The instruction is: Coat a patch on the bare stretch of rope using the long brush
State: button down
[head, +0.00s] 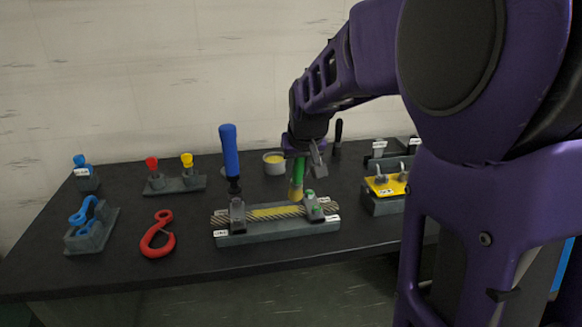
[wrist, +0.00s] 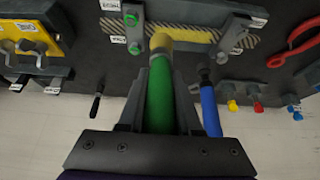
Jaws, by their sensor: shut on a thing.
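My gripper (head: 305,160) is shut on the green handle of the long brush (wrist: 160,95), which points down with its pale yellow bristles (head: 296,192) at the rope. The rope (head: 228,216) lies along a grey fixture (head: 280,231) between two clamps, with striped ends and a yellow stretch (head: 265,213) between them. In the wrist view the bristle end (wrist: 160,42) overlaps the right-clamp end of the yellow stretch (wrist: 195,34). I cannot tell whether the bristles touch the rope. A grey cup (head: 275,166) with yellow contents stands behind the fixture.
A tall blue-handled tool (head: 230,152) stands close behind the left clamp. A red hook (head: 157,236) and a blue hook on a block (head: 91,225) lie left. A yellow-topped block (head: 385,188) is right. A black-handled tool (head: 338,136) stands behind.

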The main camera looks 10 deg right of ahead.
jog(key=shift+r, duration=0.1)
jog(key=shift+r+p, duration=1.1)
jog(key=shift+r, duration=0.4)
jog(key=shift+f, duration=0.1)
